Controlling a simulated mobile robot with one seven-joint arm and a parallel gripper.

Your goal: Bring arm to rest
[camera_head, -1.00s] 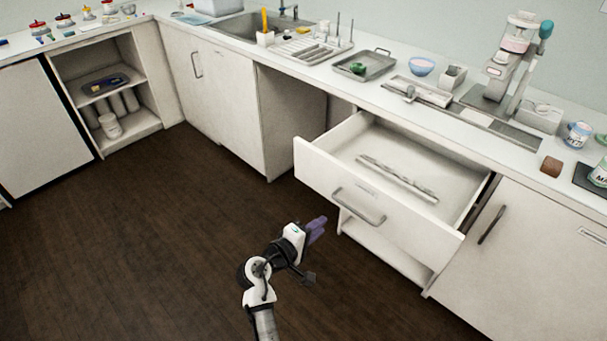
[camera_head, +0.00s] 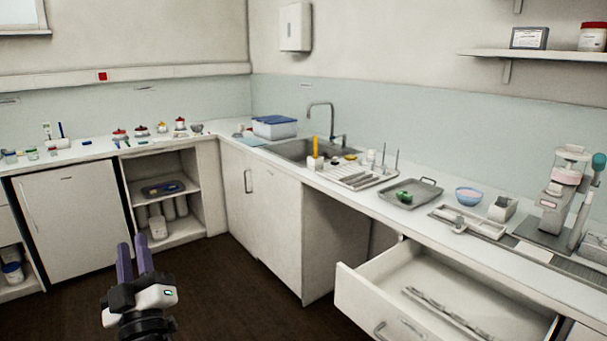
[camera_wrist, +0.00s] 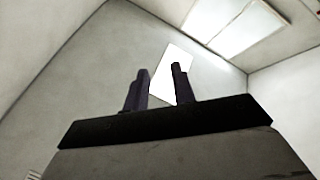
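My gripper (camera_head: 134,262) stands at the lower left of the head view, its two purple fingers pointing up. The fingers are apart with nothing between them. It is over the dark floor, clear of the counters and in front of the left cabinets. In the wrist view the two dark fingers (camera_wrist: 160,90) also show apart and empty, against walls and a bright ceiling panel (camera_wrist: 235,25).
An open drawer (camera_head: 370,310) juts out at lower right, holding a long thin item (camera_head: 445,312). An open shelf unit (camera_head: 190,200) stands behind my gripper. The counter holds a sink (camera_head: 300,150), a tray (camera_head: 405,198) and a blue bowl (camera_head: 468,196). The floor (camera_head: 235,285) between is bare.

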